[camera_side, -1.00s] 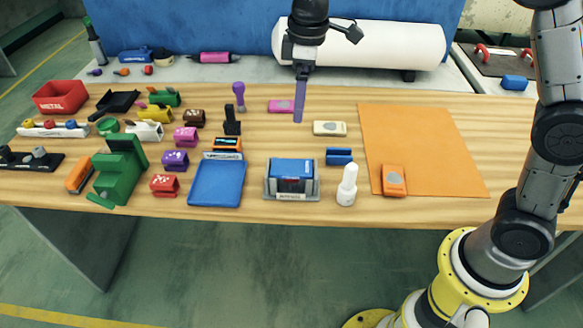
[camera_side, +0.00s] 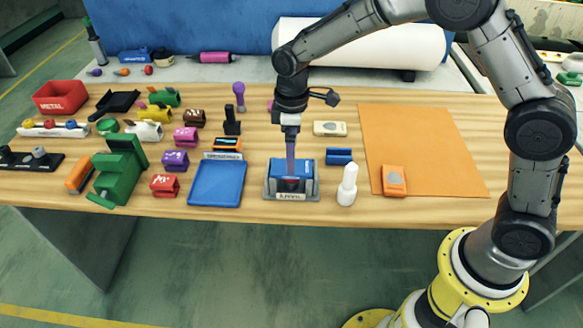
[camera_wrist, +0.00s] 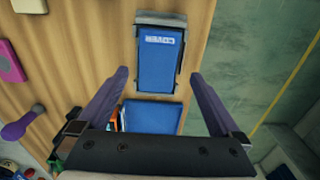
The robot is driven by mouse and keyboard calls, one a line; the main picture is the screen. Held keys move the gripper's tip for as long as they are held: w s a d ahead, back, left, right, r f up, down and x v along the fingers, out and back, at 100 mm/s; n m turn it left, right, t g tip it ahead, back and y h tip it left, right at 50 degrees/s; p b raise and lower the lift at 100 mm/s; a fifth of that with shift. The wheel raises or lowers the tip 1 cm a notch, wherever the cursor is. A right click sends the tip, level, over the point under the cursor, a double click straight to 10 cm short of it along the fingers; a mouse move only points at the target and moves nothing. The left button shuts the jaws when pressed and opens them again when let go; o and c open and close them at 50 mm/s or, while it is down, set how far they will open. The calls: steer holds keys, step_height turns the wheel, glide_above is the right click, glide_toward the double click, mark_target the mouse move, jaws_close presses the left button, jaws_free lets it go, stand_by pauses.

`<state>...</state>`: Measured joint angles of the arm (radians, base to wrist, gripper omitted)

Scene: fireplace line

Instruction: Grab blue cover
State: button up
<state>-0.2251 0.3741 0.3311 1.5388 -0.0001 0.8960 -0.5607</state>
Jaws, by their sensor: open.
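The blue cover (camera_side: 303,166) appears to be the blue top of a boxy unit seated in a grey holder (camera_side: 268,191) near the table's front edge. In the wrist view the blue cover (camera_wrist: 160,62) is a long blue panel with a small white label and dark edges. My gripper (camera_side: 291,175) points down at this unit in the side view, its purple fingers partly hiding it. In the wrist view my gripper (camera_wrist: 158,75) is open, with one finger on each side of the panel's lower end. I cannot tell whether the fingers touch it.
A blue tray (camera_side: 217,183) lies left of the holder; it also shows in the wrist view (camera_wrist: 150,117). A white bottle (camera_side: 347,186) and a small blue block (camera_side: 339,156) stand at right. An orange mat (camera_side: 425,140) has mostly free room.

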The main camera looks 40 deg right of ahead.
step_height(320, 180, down, 4)
steer(key=shift+w+d+f, duration=0.1)
steer(key=shift+w, duration=0.05)
steer(key=shift+c, duration=0.3)
steer(key=c, duration=1.3)
steer(key=shift+c, duration=0.2)
